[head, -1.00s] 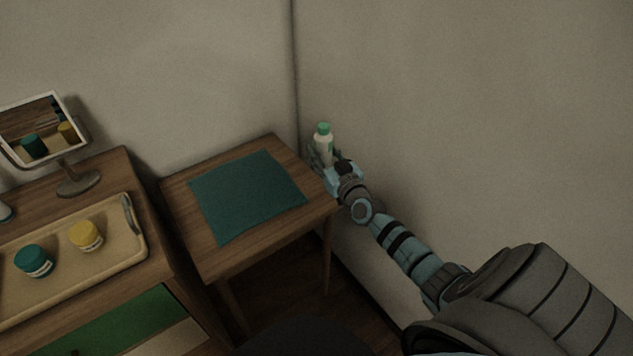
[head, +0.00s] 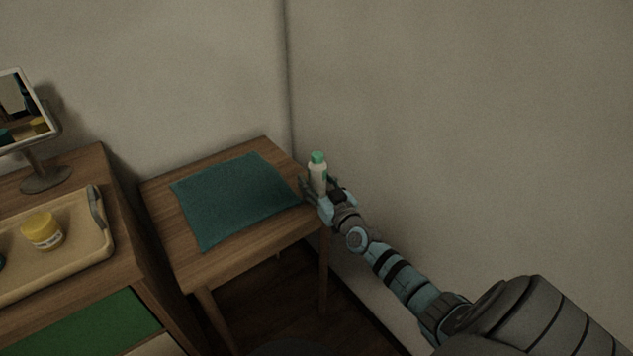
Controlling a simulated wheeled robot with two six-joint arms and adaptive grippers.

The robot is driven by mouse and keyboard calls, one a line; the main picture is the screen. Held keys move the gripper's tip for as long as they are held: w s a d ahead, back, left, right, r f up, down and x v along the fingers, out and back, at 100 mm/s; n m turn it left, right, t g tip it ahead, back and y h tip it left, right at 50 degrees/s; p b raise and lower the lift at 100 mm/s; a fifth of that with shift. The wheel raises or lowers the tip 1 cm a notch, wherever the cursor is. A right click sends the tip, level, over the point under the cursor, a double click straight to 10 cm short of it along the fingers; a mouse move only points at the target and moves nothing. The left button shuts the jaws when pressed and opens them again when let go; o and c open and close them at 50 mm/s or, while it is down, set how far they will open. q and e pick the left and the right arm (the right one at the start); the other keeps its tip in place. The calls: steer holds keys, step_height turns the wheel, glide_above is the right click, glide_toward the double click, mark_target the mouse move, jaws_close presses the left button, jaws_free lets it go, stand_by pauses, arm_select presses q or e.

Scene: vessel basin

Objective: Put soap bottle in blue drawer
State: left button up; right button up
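The soap bottle (head: 318,174), white with a green cap, is upright in my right gripper (head: 315,190), by the table's right back side near the wall corner. The fingers are around its lower part, which they partly hide. My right arm reaches in from the lower right. My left gripper is not in view. No blue drawer shows; the cabinet at the left has a green drawer front (head: 90,330), partly cut off by the frame.
A small wooden table (head: 235,258) with a teal mat (head: 235,198) stands in the corner. The cabinet (head: 125,230) carries a tray (head: 85,246) with a yellow jar (head: 42,231), and a mirror (head: 45,176). Walls stand close behind and right.

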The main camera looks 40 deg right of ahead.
mark_target(321, 186)
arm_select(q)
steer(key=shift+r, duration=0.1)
arm_select(e)
steer(key=shift+r, duration=0.15)
steer(key=shift+s+r+p, duration=0.1)
steer(key=shift+s+p, duration=0.1)
steer(key=shift+p, duration=0.2)
steer(key=s+p, duration=0.1)
steer(key=s, duration=0.1)
steer(key=s+a+p, duration=0.1)
steer(key=s+p, duration=0.1)
steer(key=s, duration=0.1)
steer(key=shift+s+r, duration=0.15)
steer(key=shift+s, duration=0.15)
arm_select(q)
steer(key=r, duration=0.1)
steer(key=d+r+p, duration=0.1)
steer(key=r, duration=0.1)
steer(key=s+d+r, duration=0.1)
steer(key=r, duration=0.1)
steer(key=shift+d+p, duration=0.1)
steer(key=shift+p, duration=0.25)
arm_select(e)
steer(key=s, duration=0.4)
steer(key=s+a, duration=0.1)
steer(key=shift+s+a+f, duration=0.1)
steer(key=shift+s+f, duration=0.15)
steer(key=shift+s, duration=0.15)
